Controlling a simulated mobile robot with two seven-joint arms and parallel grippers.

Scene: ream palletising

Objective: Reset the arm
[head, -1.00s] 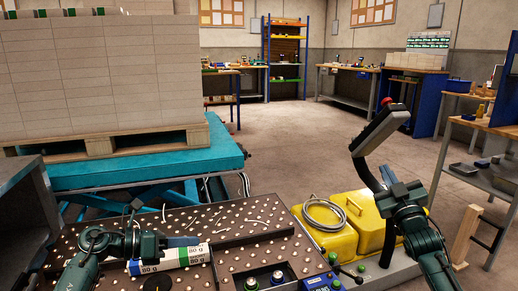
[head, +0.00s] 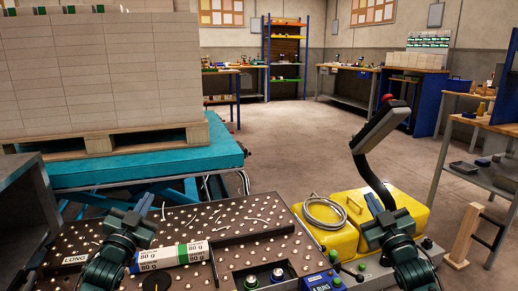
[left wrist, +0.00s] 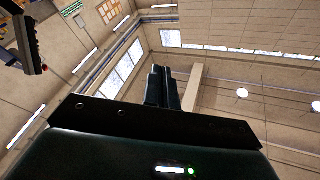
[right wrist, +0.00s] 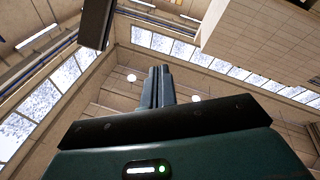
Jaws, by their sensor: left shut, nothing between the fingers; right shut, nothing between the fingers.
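My left gripper (head: 145,205) is above the left part of the ball-studded table in the head view, its fingers pointing up and away. Its closed fingers also show in the left wrist view (left wrist: 162,88), with nothing between them. My right gripper (head: 376,205) is at the right, in front of the yellow cases, also raised. Its fingers are together and empty in the right wrist view (right wrist: 157,88). Both wrist views look up at the ceiling and windows. A ream (head: 172,257) with white, green and blue wrapping lies on the table, just right of my left arm.
The ball-studded table (head: 250,212) has raised dividers and buttons at its front. A pallet (head: 100,142) of stacked reams stands on a blue lift table (head: 150,165). Open floor lies beyond.

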